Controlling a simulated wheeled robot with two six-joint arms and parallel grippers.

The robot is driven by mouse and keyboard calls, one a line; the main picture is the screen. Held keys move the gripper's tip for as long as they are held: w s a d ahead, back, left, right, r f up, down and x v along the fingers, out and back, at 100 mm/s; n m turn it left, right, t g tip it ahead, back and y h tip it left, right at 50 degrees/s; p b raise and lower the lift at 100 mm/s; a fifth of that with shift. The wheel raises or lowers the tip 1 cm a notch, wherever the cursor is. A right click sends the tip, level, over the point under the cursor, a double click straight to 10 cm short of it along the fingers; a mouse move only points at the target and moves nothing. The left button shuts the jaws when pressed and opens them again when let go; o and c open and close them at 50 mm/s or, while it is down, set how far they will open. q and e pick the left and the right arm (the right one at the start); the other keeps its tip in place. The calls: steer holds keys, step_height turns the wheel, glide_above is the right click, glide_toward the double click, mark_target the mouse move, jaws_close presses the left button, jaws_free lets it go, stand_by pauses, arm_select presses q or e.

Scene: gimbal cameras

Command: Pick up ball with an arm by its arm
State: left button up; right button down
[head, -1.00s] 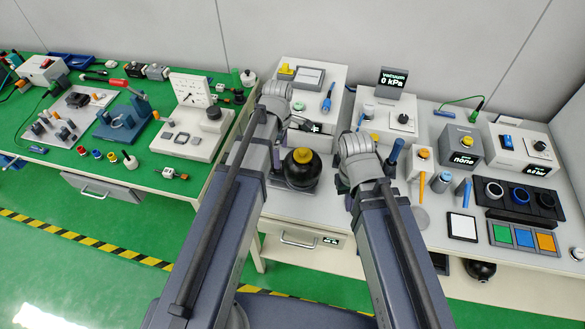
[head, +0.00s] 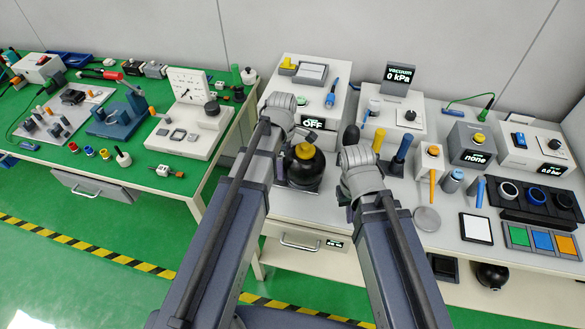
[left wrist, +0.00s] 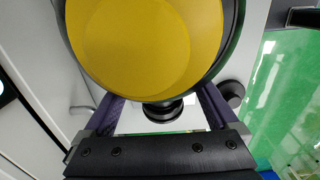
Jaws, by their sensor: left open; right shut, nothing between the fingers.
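The ball is black with a yellow cap (head: 305,152) and sits in a dark stand on the white table, just right of my left wrist in the head view. In the left wrist view its yellow top (left wrist: 145,40) fills the upper middle, with a small black knob (left wrist: 163,110) below it. My left gripper (left wrist: 160,105) is open, its two fingers on either side of that knob; the fingertips are partly hidden by the yellow top. I cannot tell if they touch. My right gripper (head: 344,195) is shut and empty, mostly hidden by its wrist, right of the ball.
A white box (head: 309,90) stands behind the ball. Upright yellow (head: 379,140) and blue (head: 402,148) handles stand behind and right of my right wrist. A grey disc (head: 427,218) lies right of my right arm. Another black ball (head: 492,276) is on the lower shelf.

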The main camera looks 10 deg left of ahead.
arm_select(q)
jaws_close()
stand_by(0.8)
